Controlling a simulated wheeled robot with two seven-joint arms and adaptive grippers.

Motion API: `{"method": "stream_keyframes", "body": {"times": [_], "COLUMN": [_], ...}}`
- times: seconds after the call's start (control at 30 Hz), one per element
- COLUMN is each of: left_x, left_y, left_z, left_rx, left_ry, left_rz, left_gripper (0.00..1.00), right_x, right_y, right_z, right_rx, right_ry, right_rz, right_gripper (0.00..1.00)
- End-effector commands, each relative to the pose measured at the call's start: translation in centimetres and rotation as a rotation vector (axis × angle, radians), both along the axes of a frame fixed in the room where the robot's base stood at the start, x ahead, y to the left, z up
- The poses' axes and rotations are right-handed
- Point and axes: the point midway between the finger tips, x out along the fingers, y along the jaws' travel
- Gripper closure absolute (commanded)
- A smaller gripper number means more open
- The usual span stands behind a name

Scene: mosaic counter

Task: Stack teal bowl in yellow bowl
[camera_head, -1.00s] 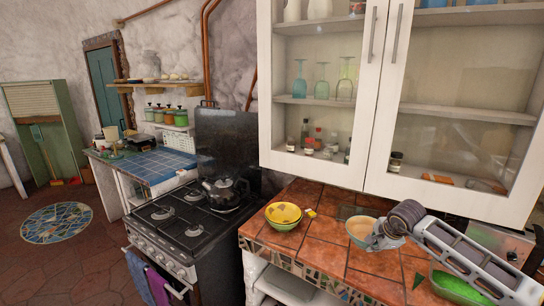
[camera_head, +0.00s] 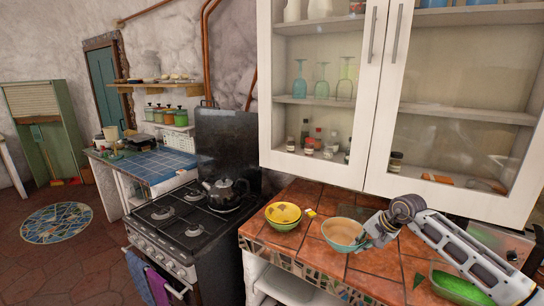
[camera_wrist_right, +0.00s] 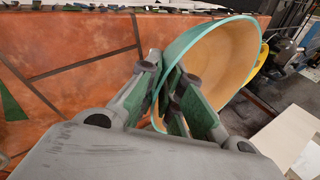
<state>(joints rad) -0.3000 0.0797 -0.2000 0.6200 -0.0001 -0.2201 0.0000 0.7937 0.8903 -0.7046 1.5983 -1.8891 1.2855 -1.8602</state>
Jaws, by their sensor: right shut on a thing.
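The teal bowl (camera_head: 343,246), teal outside with a tan inside, is over the right part of the tiled counter. My right gripper (camera_head: 368,239) is shut on its rim from the right. In the right wrist view the fingers (camera_wrist_right: 164,88) pinch the wall of the teal bowl (camera_wrist_right: 225,60). I cannot tell exactly how high it is above the tiles. The yellow bowl (camera_head: 283,212) stands left of it on the counter, with green showing on its lower outside. Part of it shows behind the teal bowl in the right wrist view (camera_wrist_right: 261,62). My left gripper is not in view.
The tiled counter (camera_head: 300,258) has free room in front of the bowls. A green dish (camera_head: 455,288) lies at the right front. A glass-door cabinet (camera_head: 366,100) hangs above. A stove (camera_head: 190,235) with a black kettle (camera_head: 224,192) stands left of the counter.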

Motion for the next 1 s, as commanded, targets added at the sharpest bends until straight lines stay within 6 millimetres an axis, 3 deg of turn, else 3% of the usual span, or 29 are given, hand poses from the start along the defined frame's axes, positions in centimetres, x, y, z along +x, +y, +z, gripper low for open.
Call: {"method": "stream_keyframes", "body": {"times": [0.53,1.0], "left_x": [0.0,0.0], "left_y": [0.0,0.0], "left_z": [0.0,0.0], "left_rx": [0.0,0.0], "left_ry": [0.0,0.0], "left_rz": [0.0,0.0], "left_gripper": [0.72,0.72], "right_x": [-0.3,-2.2], "right_y": [4.2,7.9], "right_z": [2.5,3.8], "right_rx": [0.002,0.001], "right_ry": [-0.003,-0.001], "right_rz": [0.45,0.783], "right_gripper": [1.0,1.0]}}
